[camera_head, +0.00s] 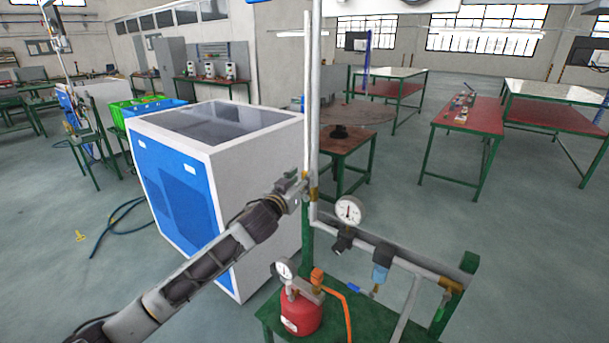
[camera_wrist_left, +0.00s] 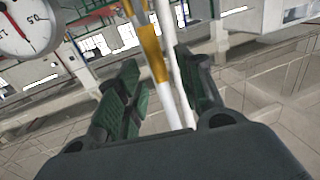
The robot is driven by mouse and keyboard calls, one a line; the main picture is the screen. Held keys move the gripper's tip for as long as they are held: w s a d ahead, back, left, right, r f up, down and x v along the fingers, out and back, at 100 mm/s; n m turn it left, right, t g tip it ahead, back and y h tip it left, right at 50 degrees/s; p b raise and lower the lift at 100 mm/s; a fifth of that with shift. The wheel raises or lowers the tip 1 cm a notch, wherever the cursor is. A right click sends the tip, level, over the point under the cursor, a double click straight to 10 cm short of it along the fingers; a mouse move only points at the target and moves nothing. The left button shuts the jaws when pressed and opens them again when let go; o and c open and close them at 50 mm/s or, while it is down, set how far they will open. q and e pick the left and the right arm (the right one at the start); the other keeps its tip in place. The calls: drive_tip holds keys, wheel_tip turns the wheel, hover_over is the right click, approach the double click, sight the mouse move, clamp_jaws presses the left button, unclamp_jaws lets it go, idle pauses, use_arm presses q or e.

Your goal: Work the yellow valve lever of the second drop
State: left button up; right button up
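A yellow piece (camera_head: 314,194) sits on a pale vertical pipe (camera_head: 312,110) in the head view; I cannot tell whether it is the valve lever or a fitting. It also shows in the left wrist view (camera_wrist_left: 151,47), between and beyond my fingers. My left gripper (camera_head: 302,186) is at the pipe, next to the yellow piece. In the left wrist view its two dark fingers (camera_wrist_left: 160,68) stand apart, with the pipe and the yellow piece seen in the gap. Contact cannot be told. My right gripper is not in view.
A round gauge (camera_head: 348,211) hangs close right of the pipe. A horizontal pipe (camera_head: 400,250) with a blue unit (camera_head: 381,262) runs right. A red tank (camera_head: 300,314) stands on the green bench below. A blue-and-white cabinet (camera_head: 185,190) stands behind my left arm.

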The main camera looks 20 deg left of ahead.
sight(303, 176)
use_arm(q)
drive_tip(key=shift+w+d, duration=0.15)
drive_tip(key=shift+w, duration=0.6)
drive_tip(key=shift+w+d, duration=0.1)
drive_tip(key=shift+w, duration=0.65)
drive_tip(key=shift+c, duration=0.2)
clamp_jaws()
